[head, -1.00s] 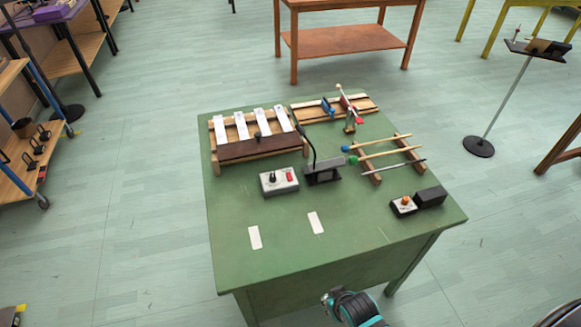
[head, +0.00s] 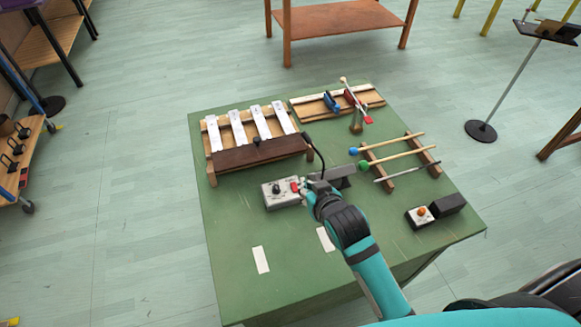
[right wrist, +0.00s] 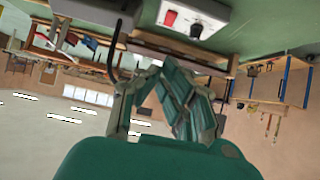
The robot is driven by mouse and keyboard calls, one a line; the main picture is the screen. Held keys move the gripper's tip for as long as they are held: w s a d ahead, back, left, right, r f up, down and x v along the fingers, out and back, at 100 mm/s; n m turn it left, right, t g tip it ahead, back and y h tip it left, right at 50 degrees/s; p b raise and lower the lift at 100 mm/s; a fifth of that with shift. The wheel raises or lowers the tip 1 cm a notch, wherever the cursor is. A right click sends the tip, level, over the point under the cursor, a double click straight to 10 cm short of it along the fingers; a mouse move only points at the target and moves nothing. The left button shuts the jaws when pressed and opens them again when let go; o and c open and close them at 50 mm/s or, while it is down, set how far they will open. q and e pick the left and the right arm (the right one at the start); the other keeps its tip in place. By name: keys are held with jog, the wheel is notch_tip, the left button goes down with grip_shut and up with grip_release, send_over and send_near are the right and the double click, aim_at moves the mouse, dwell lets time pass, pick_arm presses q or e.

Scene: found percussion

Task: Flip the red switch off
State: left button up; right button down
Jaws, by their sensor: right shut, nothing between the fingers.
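The red switch (head: 295,186) sits on the right part of a pale grey control box (head: 268,201), beside a black knob (head: 276,188). In the right wrist view the red switch (right wrist: 170,18) and the knob (right wrist: 196,31) show near the top edge. My right gripper (head: 307,188) is shut and empty, just right of the red switch in the head view. In the right wrist view its closed fingers (right wrist: 158,70) lie below the switch in the picture; I cannot tell whether they touch the box. My left gripper is not in view.
A xylophone with white bars (head: 260,123) stands behind the box. A dark grey block (head: 335,176) with a bent black stalk is close by my right gripper. Mallets (head: 400,153) on a rack and an orange-button box (head: 421,215) are to the right. The green tabletop's front left (head: 225,265) is mostly clear.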

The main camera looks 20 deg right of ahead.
aim_at(294, 183)
jog(key=x, duration=0.7)
jog(key=shift+w+r+p, duration=0.15)
jog(key=shift+w+p, duration=0.25)
jog(key=w+f, duration=0.2)
jog(key=shift+a+f, duration=0.1)
jog(key=shift+f, duration=0.2)
notch_tip(294, 183, down, 2)
jog(key=shift+w+f, duration=0.1)
jog(key=shift+f, duration=0.15)
jog(key=shift+w, duration=0.1)
jog(key=shift+p, duration=0.3)
jog(key=shift+w+g+p, duration=0.3)
jog(key=shift+g+p, duration=0.2)
jog(key=shift+p, duration=0.75)
jog(key=shift+w+f, duration=0.2)
jog(key=shift+f, duration=0.05)
jog(key=shift+w+f, duration=0.25)
jog(key=shift+f, duration=0.05)
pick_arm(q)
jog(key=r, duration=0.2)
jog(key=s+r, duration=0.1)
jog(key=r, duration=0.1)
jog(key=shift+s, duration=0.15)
